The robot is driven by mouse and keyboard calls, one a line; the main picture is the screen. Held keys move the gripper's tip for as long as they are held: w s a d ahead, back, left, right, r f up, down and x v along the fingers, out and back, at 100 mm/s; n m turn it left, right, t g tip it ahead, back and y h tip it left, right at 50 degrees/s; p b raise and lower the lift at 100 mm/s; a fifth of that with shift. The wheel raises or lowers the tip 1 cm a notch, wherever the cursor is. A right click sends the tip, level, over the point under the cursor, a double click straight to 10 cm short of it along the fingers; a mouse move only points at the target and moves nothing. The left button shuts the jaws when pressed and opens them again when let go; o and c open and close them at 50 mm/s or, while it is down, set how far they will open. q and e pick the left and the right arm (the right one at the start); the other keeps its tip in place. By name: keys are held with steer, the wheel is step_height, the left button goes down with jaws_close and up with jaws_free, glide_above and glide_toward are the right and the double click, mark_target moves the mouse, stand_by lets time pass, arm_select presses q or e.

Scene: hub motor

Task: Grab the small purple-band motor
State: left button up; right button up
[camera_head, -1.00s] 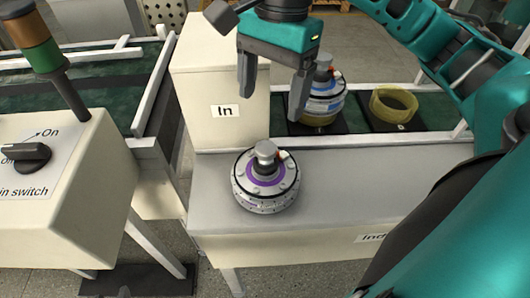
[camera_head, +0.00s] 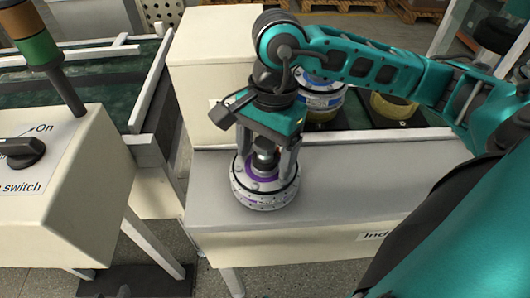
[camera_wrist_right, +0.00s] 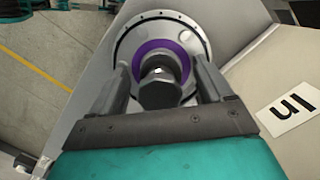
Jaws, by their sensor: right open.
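The small purple-band motor (camera_head: 264,196) sits upright on the light grey table at the front. It is a silver-white disc with a purple ring and a dark and grey shaft on top. My right gripper (camera_head: 267,168) is above it, pointing down, with its fingers on either side of the shaft. In the right wrist view the motor (camera_wrist_right: 160,30) lies beyond the open fingers (camera_wrist_right: 160,85), and the shaft shows between them with gaps. The gripper hides part of the motor's top in the head view. My left gripper is not in view.
A blue-band motor (camera_head: 322,98) stands on the conveyor behind, next to a yellow ring-shaped part (camera_head: 393,106). A cream box (camera_head: 200,75) stands behind the motor. A switch box (camera_head: 60,190) is at the left. The table (camera_head: 330,200) right of the motor is clear.

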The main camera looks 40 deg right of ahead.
steer(key=shift+c, duration=0.3)
jaws_close()
stand_by(0.5)
steer(key=shift+w, duration=0.1)
